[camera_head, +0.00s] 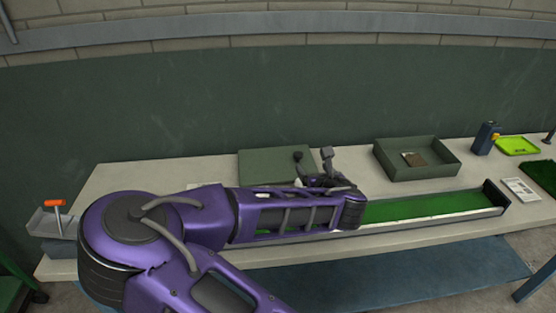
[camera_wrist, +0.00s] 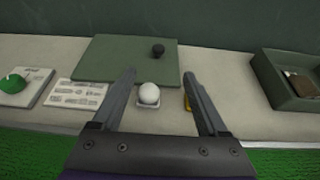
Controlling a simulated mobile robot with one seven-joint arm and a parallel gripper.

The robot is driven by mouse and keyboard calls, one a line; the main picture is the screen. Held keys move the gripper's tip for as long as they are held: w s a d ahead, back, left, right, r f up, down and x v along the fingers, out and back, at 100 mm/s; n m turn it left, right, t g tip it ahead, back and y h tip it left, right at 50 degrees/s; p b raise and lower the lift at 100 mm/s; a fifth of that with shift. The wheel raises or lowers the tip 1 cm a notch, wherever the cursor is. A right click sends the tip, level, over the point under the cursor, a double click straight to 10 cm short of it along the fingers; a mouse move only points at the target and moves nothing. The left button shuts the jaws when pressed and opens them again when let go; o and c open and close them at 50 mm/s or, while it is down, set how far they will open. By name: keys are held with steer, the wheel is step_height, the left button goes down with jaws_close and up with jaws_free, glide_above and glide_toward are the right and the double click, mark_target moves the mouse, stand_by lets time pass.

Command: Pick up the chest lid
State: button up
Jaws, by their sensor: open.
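The chest lid (camera_head: 262,168) is a flat dark-green panel lying on the bench toward the back wall. In the wrist view the lid (camera_wrist: 115,58) has a round black knob (camera_wrist: 158,48) near its right side. My gripper (camera_wrist: 159,72) is open and empty, its two fingers apart and pointing toward the lid, with the knob between them in the picture. In the head view my gripper (camera_head: 313,158) is at the lid's right end, and it and my arm hide part of the lid. I cannot tell the height gap.
The open green chest (camera_head: 388,166) stands to the right with a brown item inside. A white ball (camera_wrist: 149,94) sits on a small holder in front of the lid. A printed card (camera_wrist: 78,92) lies left of it. A green turf channel (camera_head: 425,206) runs along the front.

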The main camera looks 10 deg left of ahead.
mark_target(298, 153)
steer(key=x, duration=1.7)
steer(key=shift+a+f+b, duration=0.25)
steer(key=shift+f+b, duration=0.05)
steer(key=shift+f, duration=0.05)
steer(key=shift+c, duration=0.3)
jaws_close()
